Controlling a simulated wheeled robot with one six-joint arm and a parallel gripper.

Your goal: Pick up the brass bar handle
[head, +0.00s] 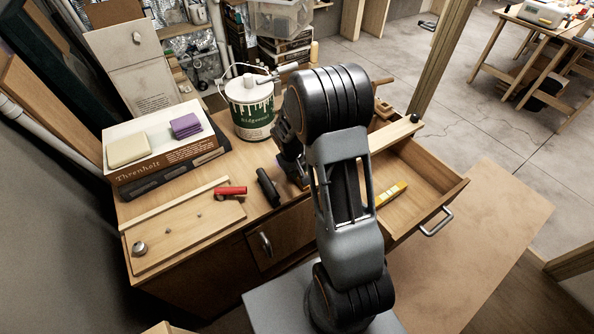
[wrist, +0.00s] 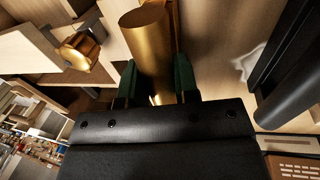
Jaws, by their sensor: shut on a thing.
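The brass bar handle (wrist: 150,40) is a thick, shiny golden cylinder in the upper middle of the wrist view. My gripper (wrist: 155,82) has its dark green fingers on either side of the bar and is shut on it. The bar's lower end runs down between the fingers, partly hidden by the black gripper body. In the head view my arm stands in front of the gripper and hides it and the bar.
A brass knob (wrist: 82,50) shows left of the bar. On the cabinet are a paint can (head: 249,105), a black cylindrical piece (head: 268,188), a red piece (head: 231,190) and a stack of boxes or books (head: 160,165). An open drawer (head: 425,175) holds a yellow piece (head: 391,193).

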